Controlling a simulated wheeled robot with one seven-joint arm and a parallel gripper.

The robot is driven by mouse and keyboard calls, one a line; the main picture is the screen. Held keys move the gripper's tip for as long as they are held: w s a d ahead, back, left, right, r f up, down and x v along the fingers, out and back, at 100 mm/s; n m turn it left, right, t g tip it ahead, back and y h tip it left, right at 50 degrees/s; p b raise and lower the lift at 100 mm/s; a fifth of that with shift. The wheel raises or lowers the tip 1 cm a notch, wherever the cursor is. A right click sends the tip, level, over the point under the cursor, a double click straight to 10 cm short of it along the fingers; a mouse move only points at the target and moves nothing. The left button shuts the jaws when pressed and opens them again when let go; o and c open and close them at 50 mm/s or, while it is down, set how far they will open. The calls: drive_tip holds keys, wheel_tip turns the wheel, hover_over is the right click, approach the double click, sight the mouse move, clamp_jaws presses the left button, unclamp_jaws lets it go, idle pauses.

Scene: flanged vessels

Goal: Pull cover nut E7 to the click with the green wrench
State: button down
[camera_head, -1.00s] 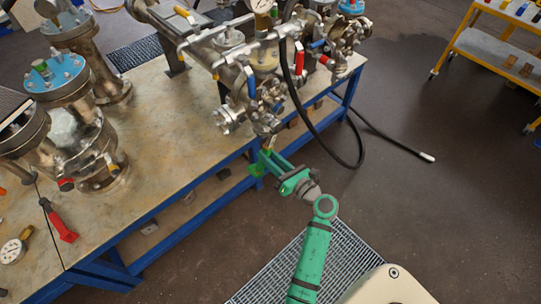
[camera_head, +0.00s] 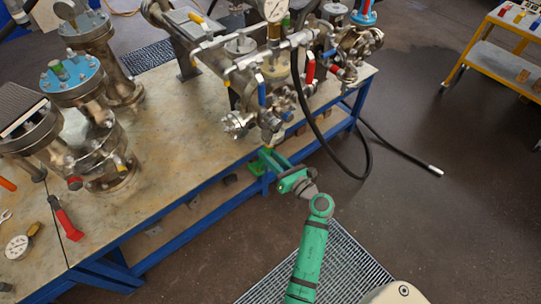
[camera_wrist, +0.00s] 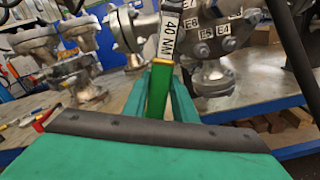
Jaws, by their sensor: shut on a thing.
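My gripper (camera_head: 268,156) is at the front edge of the bench, below the cluster of valves and flanges. In the wrist view, my gripper (camera_wrist: 160,78) is shut on the green wrench (camera_wrist: 157,92), which stands between the two green fingers. The wrench has a yellow band above its green grip and a pale shaft marked 40 NM. Beyond it is a flange with tags; the E7 tag (camera_wrist: 189,4) is partly cut off at the top, above E8, E5 and E4. The wrench's head is out of the wrist view, so I cannot tell whether it sits on nut E7.
Flanged vessels with blue covers (camera_head: 72,82) stand on the left of the bench (camera_head: 180,132). A red-handled tool (camera_head: 66,219) and a gauge (camera_head: 18,247) lie at its near left. A black hose (camera_head: 368,150) hangs to the floor. A yellow cart (camera_head: 470,50) stands at upper right.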

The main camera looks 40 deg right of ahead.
drive_tip(key=shift+w+r, duration=0.1)
drive_tip(key=shift+w, duration=0.35)
drive_tip(key=shift+w+a, duration=0.1)
drive_tip(key=shift+w, duration=0.7)
